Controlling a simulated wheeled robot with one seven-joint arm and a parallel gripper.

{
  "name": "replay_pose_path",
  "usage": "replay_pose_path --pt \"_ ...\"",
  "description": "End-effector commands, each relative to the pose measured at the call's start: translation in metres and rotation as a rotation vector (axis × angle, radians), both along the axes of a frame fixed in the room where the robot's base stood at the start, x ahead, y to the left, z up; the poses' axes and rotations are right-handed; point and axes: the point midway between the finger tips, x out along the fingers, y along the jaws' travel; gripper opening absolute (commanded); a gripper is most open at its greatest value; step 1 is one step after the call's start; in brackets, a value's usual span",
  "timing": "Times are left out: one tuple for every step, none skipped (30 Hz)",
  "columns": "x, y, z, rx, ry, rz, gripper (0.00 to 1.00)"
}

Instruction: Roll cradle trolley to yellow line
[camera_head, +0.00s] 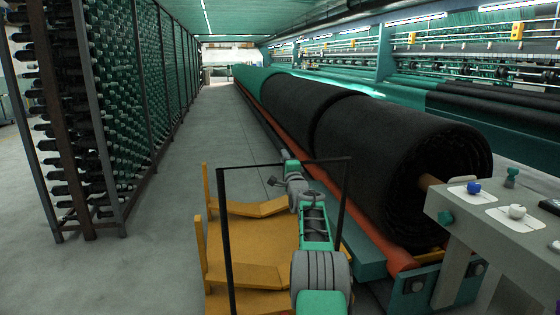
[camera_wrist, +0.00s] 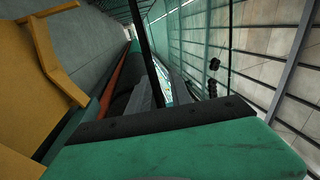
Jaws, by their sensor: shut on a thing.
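The cradle trolley (camera_head: 262,208) stands low in front of me in the head view, with yellow cradle plates and a black upright handle frame (camera_head: 228,240). Its yellow plates also show at the left of the wrist view (camera_wrist: 40,75). My gripper (camera_head: 288,165) is at the top bar of the handle frame and shut on it. In the wrist view the black bar (camera_wrist: 146,50) runs in between the grey fingers. My arm hides part of the trolley's right side. I see no yellow line on the floor in either view.
A tall rack of bobbins (camera_head: 100,110) stands at the left. Large black netting rolls (camera_head: 400,160) lie along the machine at the right, behind an orange-red bar (camera_head: 350,215). A grey control console (camera_head: 500,215) is at the near right. The grey aisle floor (camera_head: 205,130) ahead is clear.

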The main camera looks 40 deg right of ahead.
Motion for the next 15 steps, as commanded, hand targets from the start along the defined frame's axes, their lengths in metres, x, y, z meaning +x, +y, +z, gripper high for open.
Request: replay_pose_path --pt "0.0007 -0.0002 -0.0059 0.006 0.007 0.004 0.0" --pt "0.0005 -0.0009 -0.0061 0.006 0.007 0.004 0.0" --pt "0.0001 -0.0017 -0.0064 0.006 0.007 0.004 0.0" --pt "-0.0002 -0.0022 -0.0065 0.006 0.007 0.003 0.0" --pt "-0.0003 -0.0026 -0.0067 0.007 0.008 0.003 0.0" --pt "-0.0006 -0.0029 -0.0068 0.007 0.008 0.003 0.0" --pt "-0.0007 -0.0033 -0.0068 0.007 0.008 0.003 0.0" --pt "-0.0009 -0.0035 -0.0069 0.007 0.008 0.003 0.0" --pt "-0.0011 -0.0038 -0.007 0.007 0.008 0.003 0.0" --pt "-0.0013 -0.0041 -0.0071 0.008 0.007 0.002 0.0" --pt "-0.0014 -0.0042 -0.0071 0.008 0.007 0.002 0.0" --pt "-0.0016 -0.0046 -0.0072 0.008 0.008 0.002 0.0" --pt "-0.0017 -0.0046 -0.0073 0.008 0.008 0.002 0.0" --pt "-0.0018 -0.0048 -0.0073 0.008 0.008 0.002 0.0" --pt "-0.002 -0.0049 -0.0074 0.008 0.008 0.002 0.29"
